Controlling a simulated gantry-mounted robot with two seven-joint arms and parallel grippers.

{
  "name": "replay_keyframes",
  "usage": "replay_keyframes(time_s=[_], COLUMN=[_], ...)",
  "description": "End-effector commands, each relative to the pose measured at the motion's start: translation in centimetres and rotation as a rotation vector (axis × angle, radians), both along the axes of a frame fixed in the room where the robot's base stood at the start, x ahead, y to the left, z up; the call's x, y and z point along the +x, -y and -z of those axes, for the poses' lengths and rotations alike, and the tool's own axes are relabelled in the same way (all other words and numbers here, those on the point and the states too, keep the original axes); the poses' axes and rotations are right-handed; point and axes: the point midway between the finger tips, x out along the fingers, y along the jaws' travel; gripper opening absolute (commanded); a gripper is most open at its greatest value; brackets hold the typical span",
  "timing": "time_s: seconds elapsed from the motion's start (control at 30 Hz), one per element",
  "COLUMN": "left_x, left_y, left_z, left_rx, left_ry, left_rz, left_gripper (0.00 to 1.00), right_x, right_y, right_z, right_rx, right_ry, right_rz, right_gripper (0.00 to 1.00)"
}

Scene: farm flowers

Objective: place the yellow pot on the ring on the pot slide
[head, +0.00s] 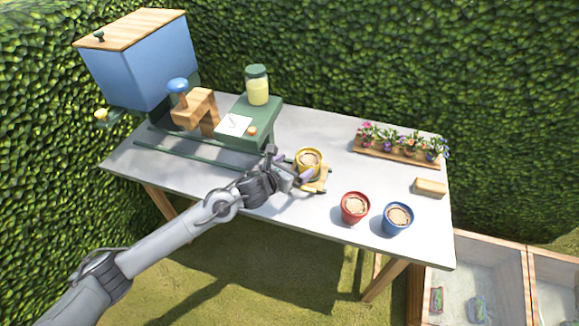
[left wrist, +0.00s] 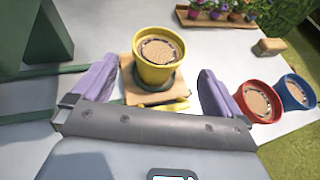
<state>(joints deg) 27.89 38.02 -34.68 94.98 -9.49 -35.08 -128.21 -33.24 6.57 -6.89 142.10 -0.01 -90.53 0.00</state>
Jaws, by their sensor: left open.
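The yellow pot (head: 308,160), filled with brown soil, stands upright on the wooden pot slide (head: 322,182); it also shows in the left wrist view (left wrist: 155,70). A dark rim, seemingly the ring (left wrist: 168,86), shows under the pot's base. My left gripper (head: 292,176) is just in front of the pot. In the left wrist view my left gripper (left wrist: 155,92) has its purple fingers spread wide, one on each side of the pot, with gaps to it. The right gripper is not in view.
A red pot (head: 355,207) and a blue pot (head: 397,218) stand right of the slide. A flower tray (head: 398,152) and a wooden block (head: 431,187) are farther right. A green stand with a jar (head: 257,85) and a blue hopper (head: 150,65) are left. The front table strip is clear.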

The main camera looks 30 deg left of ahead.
Motion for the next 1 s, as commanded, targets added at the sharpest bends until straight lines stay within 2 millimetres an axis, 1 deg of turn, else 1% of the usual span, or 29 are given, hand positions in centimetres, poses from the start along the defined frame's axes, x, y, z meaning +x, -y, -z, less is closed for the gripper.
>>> replay_keyframes(time_s=[0.1, 0.27, 0.37, 0.47, 0.57, 0.67, 0.73, 0.77, 0.8, 0.87, 0.9, 0.97, 1.0], left_x=[-1.1, -1.9, -2.9, -4.8, -8.1, -12.5, -15.9, -17.5, -19.5, -22.6, -24.6, -27.5, -29.4], left_y=[-0.3, -0.2, 0.6, 2.1, 3.9, 5.4, 5.9, 6.0, 6.0, 5.8, 5.5, 5.0, 4.6], left_z=[-0.5, -0.6, 0.1, 1.6, 3.6, 5.7, 6.9, 7.4, 8.0, 8.8, 9.2, 9.7, 9.9], left_rx=[0.000, -0.010, -0.077, -0.230, -0.474, -0.781, -1.011, -1.107, -1.232, -1.405, -1.512, -1.654, -1.738], left_ry=[0.000, -0.005, -0.033, -0.096, -0.198, -0.323, -0.408, -0.441, -0.479, -0.521, -0.539, -0.550, -0.544], left_rz=[-0.001, -0.005, -0.033, -0.107, -0.248, -0.463, -0.656, -0.746, -0.872, -1.070, -1.204, -1.406, -1.535], left_gripper=[1.00, 1.00, 1.00, 1.00, 1.00, 1.00, 1.00, 1.00, 1.00, 1.00, 1.00, 1.00, 1.00], right_x=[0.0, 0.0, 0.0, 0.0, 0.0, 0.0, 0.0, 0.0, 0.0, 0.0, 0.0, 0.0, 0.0], right_y=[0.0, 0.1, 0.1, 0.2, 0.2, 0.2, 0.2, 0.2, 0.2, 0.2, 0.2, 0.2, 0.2], right_z=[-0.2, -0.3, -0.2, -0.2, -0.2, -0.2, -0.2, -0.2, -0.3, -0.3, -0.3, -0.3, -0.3], right_rx=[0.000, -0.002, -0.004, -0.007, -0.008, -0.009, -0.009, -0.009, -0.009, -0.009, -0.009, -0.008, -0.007], right_ry=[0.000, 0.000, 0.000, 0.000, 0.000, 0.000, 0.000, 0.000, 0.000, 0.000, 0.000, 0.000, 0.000], right_rz=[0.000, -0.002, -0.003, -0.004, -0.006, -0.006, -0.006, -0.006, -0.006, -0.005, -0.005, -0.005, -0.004], right_gripper=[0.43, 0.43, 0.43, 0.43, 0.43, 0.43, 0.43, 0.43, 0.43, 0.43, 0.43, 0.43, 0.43])
